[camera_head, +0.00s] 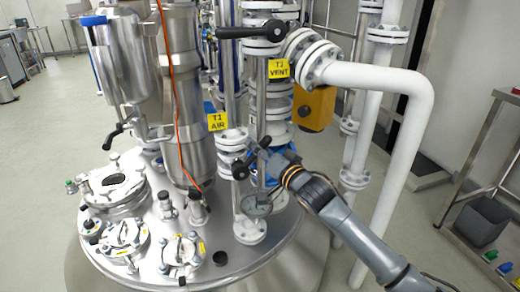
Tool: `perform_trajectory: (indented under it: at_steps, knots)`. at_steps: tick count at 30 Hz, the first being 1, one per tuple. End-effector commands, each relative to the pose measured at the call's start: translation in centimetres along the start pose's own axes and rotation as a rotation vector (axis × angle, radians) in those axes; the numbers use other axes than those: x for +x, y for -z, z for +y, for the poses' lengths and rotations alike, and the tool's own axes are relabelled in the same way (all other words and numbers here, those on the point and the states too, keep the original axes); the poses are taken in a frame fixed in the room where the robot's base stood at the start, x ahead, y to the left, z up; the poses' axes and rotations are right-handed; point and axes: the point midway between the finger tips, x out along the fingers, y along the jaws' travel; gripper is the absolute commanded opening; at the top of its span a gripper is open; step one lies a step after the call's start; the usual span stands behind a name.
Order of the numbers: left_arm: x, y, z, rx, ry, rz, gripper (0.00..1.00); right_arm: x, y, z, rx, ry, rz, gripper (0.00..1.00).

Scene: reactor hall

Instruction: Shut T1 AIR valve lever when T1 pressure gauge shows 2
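The yellow T1 AIR label (217,121) hangs on a vertical pipe above the tank lid. Just below it is the black T1 AIR valve lever (245,164), slanting up to the right. The round T1 pressure gauge (257,205) is below the lever, near the lid; its reading is too small to tell. My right arm comes in from the lower right. My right gripper (272,158) is at the lever's upper right end, close to or touching it. Its fingers are small and partly hidden, so I cannot tell if they are shut. My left gripper is out of view.
The T1 VENT label (278,68) and its black lever (250,30) are above. A thick white pipe (410,110) bends down at right. An orange box (314,108) is behind the pipes. Steel vessels (180,90) stand left. A table (480,225) is at far right.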

Motion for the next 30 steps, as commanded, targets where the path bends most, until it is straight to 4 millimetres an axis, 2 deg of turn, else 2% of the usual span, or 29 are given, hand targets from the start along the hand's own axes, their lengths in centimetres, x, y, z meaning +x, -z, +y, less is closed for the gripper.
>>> perform_trajectory:
  at_steps: [1,6,20,30]
  knots:
    - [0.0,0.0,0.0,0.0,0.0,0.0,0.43,0.0,0.0,0.0,0.0,0.0,0.0,0.34]
    - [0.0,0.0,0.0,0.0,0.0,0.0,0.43,0.0,0.0,0.0,0.0,0.0,0.0,0.0]
    - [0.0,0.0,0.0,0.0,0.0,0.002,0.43,-0.1,0.0,0.4,0.033,0.004,0.006,0.0]
    - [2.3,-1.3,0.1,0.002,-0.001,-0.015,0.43,-0.4,-0.5,2.4,0.247,0.034,0.047,0.0]
